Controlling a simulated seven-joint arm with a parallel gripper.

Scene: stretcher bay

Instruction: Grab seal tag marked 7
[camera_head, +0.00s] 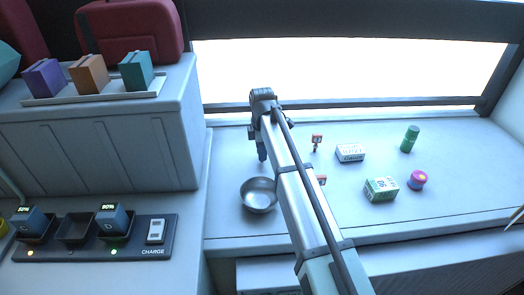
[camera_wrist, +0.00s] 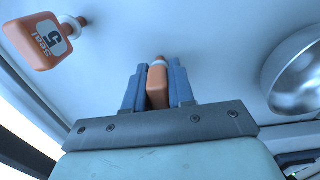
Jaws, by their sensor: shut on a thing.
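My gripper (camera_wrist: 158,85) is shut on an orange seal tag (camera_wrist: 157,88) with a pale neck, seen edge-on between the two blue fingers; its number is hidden. Another orange seal tag, marked 5 (camera_wrist: 48,40), lies at the upper left of the wrist view, apart from the fingers. In the head view my gripper (camera_head: 262,153) points down at the counter, behind the bowl, and the held tag cannot be made out. Two red-orange tags show right of my arm: one farther back (camera_head: 317,139) and one nearer (camera_head: 321,180), partly hidden by the arm. Their numbers are too small to read.
A metal bowl (camera_head: 259,195) stands close to the gripper, also at right in the wrist view (camera_wrist: 296,78). Two boxes (camera_head: 350,152) (camera_head: 381,189), a green cylinder (camera_head: 410,139) and a pink-purple round container (camera_head: 417,180) stand at right. A charger (camera_head: 75,247) is at left.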

